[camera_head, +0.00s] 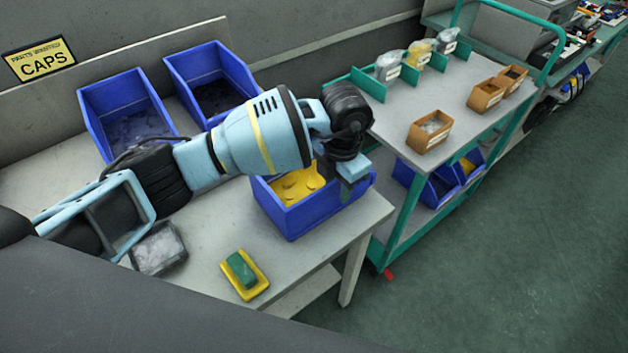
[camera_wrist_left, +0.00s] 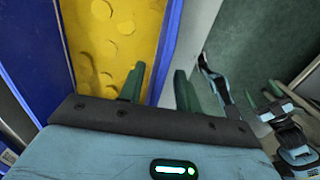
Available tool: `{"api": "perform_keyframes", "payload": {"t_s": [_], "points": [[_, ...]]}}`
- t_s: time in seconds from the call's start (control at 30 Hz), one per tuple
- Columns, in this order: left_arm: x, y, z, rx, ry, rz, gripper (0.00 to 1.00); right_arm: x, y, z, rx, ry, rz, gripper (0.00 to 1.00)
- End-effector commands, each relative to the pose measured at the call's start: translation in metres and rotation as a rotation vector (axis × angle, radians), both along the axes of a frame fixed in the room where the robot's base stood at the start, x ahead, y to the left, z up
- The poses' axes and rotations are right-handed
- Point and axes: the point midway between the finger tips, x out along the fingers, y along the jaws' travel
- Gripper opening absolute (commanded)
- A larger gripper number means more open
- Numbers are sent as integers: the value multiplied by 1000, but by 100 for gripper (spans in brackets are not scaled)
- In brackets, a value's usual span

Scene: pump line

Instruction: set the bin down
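The blue bin (camera_head: 290,222) with yellow caps (camera_head: 298,186) in it stands upright on the near right part of the light table. Its yellow contents (camera_wrist_left: 115,40) and blue side wall (camera_wrist_left: 170,45) also show in the left wrist view. My left gripper (camera_head: 350,172) is over the bin's right side. In the left wrist view its two green fingers (camera_wrist_left: 159,88) stand apart, one on each side of the wall, with a visible gap beside it. Part of the bin is hidden behind my arm.
Two blue bins (camera_head: 122,108) (camera_head: 213,80) stand at the table's back under a CAPS sign (camera_head: 40,58). A green and yellow block (camera_head: 245,274) and a clear packet (camera_head: 158,248) lie in front. A green-framed cart (camera_head: 445,75) with small boxes stands close to the right.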

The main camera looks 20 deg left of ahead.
Motion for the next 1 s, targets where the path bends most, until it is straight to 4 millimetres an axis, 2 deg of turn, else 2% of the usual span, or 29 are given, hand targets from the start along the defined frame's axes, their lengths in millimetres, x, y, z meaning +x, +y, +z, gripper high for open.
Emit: {"api": "perform_keyframes", "payload": {"t_s": [0.23, 0.5, 0.77, 1.0], "points": [[0, 3, -35, 0, 4, 2, 34, 0, 0, 1, 0, -1, 0, 76], [1, 4, -39, 1, 1, 1, 34, 0, 0, 1, 0, -1, 0, 76], [0, 3, -39, 0, 1, 1, 0, 0, 0, 0, 0, 0, 0, 76], [0, 3, -39, 0, 1, 1, 0, 0, 0, 0, 0, 0, 0, 76]]}}
